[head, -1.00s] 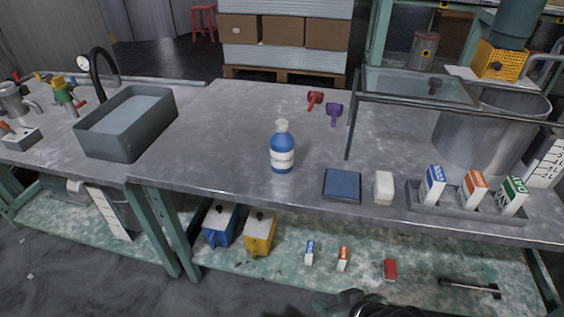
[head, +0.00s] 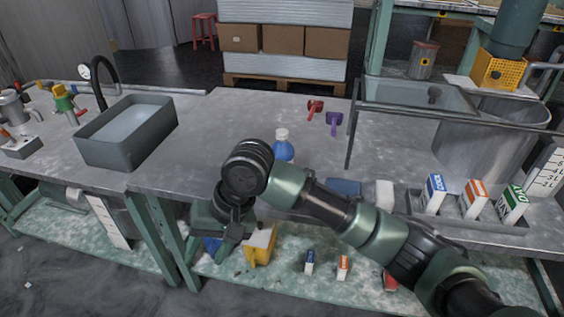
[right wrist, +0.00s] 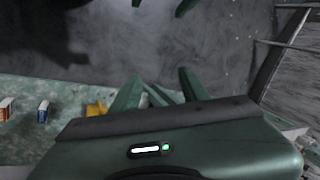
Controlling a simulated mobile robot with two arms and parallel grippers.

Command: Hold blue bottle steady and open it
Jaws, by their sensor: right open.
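The blue bottle (head: 284,152) stands upright on the grey worktop in the head view, with its pale cap (head: 282,134) on. My right arm hides its lower part. My right gripper (head: 227,232) hangs down in front of the table's front edge, left of the bottle and nearer the camera. It is open and apart from the bottle. My left gripper is not in view. The bottle does not show in the right wrist view, which looks toward the floor and lower shelf.
A grey basin (head: 127,132) is at the left. Red (head: 315,108) and purple (head: 334,121) scoops lie behind the bottle. A white block (head: 384,194), several cartons in a tray and a glass-topped stand (head: 418,92) are at the right.

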